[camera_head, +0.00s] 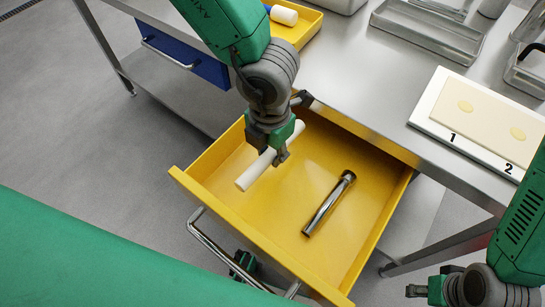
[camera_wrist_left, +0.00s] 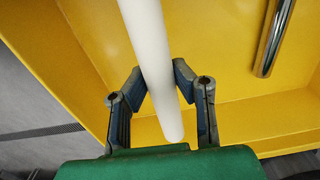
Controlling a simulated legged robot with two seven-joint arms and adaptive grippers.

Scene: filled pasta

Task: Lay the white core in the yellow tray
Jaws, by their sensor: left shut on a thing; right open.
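My left gripper (camera_head: 274,152) is shut on the white core (camera_head: 256,173), a plain white rod. It holds the rod tilted over the open yellow drawer. In the left wrist view the core (camera_wrist_left: 148,45) runs between the two fingers (camera_wrist_left: 160,85), with its near end sticking out towards the palm. The yellow tray (camera_head: 307,31) is on the steel table at the top, partly hidden by my left arm. A white cylinder with a blue end (camera_head: 284,15) lies in it. My right gripper (camera_head: 414,290) is open and empty at the lower right, beyond the drawer.
The open yellow drawer (camera_head: 225,205) holds a shiny metal cylinder (camera_head: 328,204); its handle (camera_head: 215,245) is in front. A blue drawer (camera_head: 185,60) is at the left. A white board marked 1 and 2 (camera_head: 470,150) and metal trays (camera_head: 430,30) stand on the table.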

